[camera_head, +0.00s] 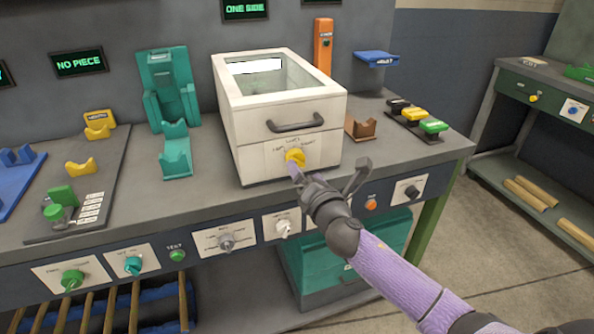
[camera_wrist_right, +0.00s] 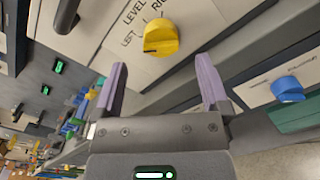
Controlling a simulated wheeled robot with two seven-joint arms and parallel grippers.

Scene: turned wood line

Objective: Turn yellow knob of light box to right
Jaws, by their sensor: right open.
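The light box (camera_head: 240,125) is a white box with a glass lid and a dark handle, standing on the workbench. Its yellow knob (camera_head: 296,156) is on the lower front plate, with printed marks around it. In the right wrist view the yellow knob (camera_wrist_right: 161,37) shows beyond the fingertips, with lettering beside it. My right gripper (camera_head: 330,178) is open in front of the box, its left finger close to the knob. In the right wrist view the two purple fingers (camera_wrist_right: 160,75) are apart with nothing between them. My left gripper is not in view.
The bench front (camera_head: 150,262) carries several other knobs and buttons below the box. A brown holder (camera_head: 361,130) and a row of black, yellow and green buttons (camera_head: 415,115) stand right of the box. Teal holders (camera_head: 175,150) stand to its left.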

